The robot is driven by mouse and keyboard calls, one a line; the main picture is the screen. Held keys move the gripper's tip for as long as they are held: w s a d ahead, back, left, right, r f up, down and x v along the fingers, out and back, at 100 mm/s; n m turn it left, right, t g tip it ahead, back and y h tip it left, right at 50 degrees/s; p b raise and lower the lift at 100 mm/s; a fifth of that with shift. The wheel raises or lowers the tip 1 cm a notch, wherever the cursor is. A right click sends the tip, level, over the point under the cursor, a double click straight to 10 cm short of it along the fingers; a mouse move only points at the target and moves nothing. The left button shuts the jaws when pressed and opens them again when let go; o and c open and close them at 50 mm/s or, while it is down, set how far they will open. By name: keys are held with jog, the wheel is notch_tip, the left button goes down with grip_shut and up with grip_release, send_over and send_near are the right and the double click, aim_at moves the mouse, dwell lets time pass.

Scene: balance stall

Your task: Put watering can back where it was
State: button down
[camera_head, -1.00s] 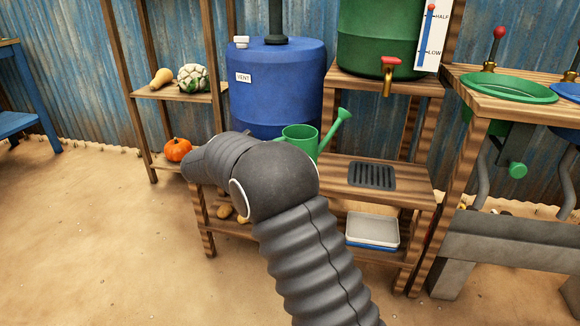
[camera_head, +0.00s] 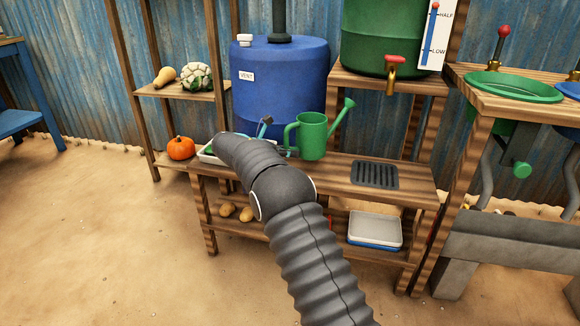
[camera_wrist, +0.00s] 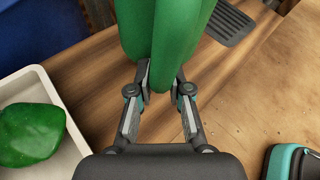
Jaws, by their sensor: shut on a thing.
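The green watering can (camera_head: 313,137) is upright over the middle of the wooden bench, with its spout up to the right and its handle to the left. In the wrist view the can (camera_wrist: 185,28) fills the top middle. My gripper (camera_wrist: 160,88) is shut on its handle, one finger on each side. In the head view my arm hides most of the gripper, and only small parts show by the handle. I cannot tell whether the can's base touches the bench top.
The bench top (camera_head: 336,168) has a dark grate (camera_head: 375,174) to the right. A white tray (camera_wrist: 42,76) with a green vegetable (camera_wrist: 30,134) lies left of the gripper. A blue barrel (camera_head: 280,80) stands behind; a green tank with a tap (camera_head: 395,62) is at back right.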

notch_tip(320, 180, down, 5)
jog(key=shift+r+b, duration=0.2)
jog(key=shift+b, duration=0.3)
jog(key=shift+w+d+f, duration=0.1)
jog(key=shift+w, duration=0.05)
jog(key=shift+f, duration=0.1)
jog(key=c, duration=1.1)
grip_release()
jog(key=shift+f, duration=0.1)
